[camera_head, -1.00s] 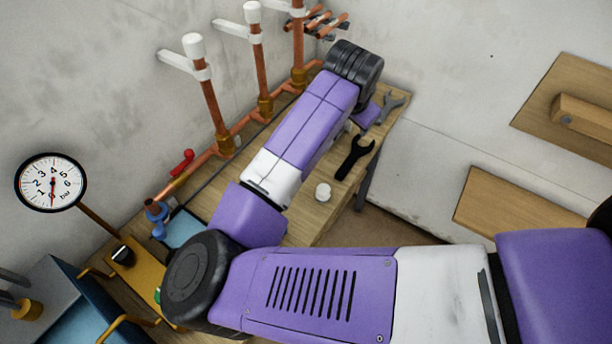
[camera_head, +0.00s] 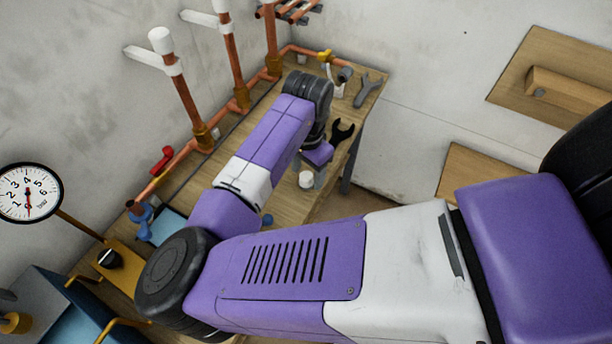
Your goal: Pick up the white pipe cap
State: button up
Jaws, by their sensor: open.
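The white pipe cap (camera_head: 306,180) is a small white cylinder on the wooden bench, near its front edge. My gripper (camera_head: 316,162) is at the end of my purple arm, just above and beside the cap. Its purple body shows, but its fingers are small and mostly hidden. It appears empty. I cannot tell whether a finger touches the cap.
A dark open-ended wrench (camera_head: 342,132) lies beside my gripper, and a grey wrench (camera_head: 368,90) lies farther back. Copper pipes (camera_head: 188,100) with white tops stand along the wall. A pressure gauge (camera_head: 28,192) is at left. My arm covers much of the bench.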

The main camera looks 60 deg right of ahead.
jog(key=shift+f, duration=0.95)
jog(key=c, duration=1.1)
jog(key=shift+r, duration=0.15)
notch_tip(320, 180, up, 19)
notch_tip(320, 180, up, 6)
jog(key=p, duration=0.5)
send_over(307, 175)
jog(key=shift+b, duration=0.3)
